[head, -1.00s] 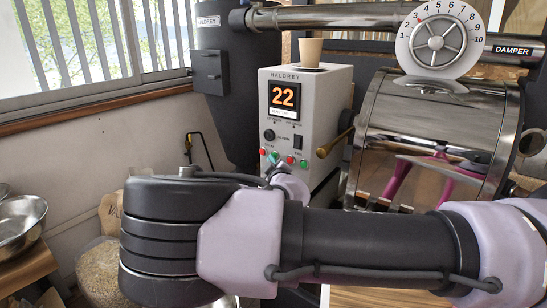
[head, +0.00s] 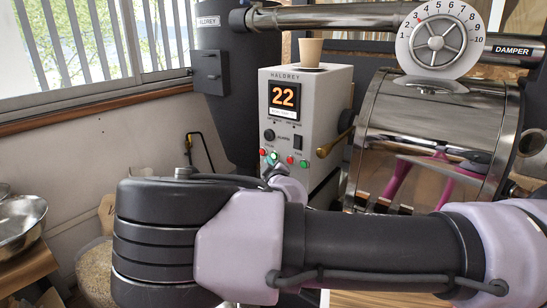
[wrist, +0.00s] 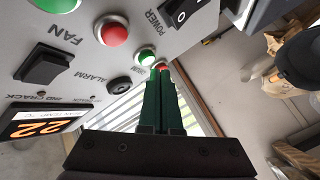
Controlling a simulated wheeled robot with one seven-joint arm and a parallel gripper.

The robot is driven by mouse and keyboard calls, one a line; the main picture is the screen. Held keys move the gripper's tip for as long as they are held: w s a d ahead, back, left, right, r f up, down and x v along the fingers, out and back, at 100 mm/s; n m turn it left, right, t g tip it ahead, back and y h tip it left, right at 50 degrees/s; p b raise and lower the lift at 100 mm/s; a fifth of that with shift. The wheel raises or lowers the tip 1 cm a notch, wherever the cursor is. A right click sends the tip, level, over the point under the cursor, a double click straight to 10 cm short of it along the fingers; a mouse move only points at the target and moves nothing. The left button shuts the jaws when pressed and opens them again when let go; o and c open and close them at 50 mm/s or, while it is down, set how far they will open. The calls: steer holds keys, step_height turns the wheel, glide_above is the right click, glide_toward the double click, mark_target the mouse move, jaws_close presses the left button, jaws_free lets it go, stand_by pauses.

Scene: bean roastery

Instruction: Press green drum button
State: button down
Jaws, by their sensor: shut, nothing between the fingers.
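The green drum button (head: 273,156) is on the front of the pale control box, beside a red button (head: 263,151). In the wrist view this green button (wrist: 147,57) shows just beyond my fingertips, with the red button (wrist: 162,66) partly hidden behind them. My gripper (wrist: 160,72) is shut and empty, its dark green fingers pointing at this pair. Whether the tips touch either button I cannot tell. In the head view my forearm and wrist cover the area below the box, and the fingers are small and hard to make out.
Another red button (wrist: 111,31) and green button (wrist: 57,3) sit near the FAN label. A black power switch (wrist: 185,12), an alarm knob (wrist: 118,85) and a display reading 22 (head: 284,95) share the panel. A steel drum (head: 425,120) stands to the right.

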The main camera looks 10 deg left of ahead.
steer(key=shift+s, duration=0.1)
steer(key=shift+s+a, duration=0.3)
steer(key=shift+s, duration=0.45)
steer(key=shift+s+a, duration=0.35)
steer(key=shift+s, duration=0.4)
steer(key=shift+s+a, duration=0.3)
steer(key=shift+s, duration=0.45)
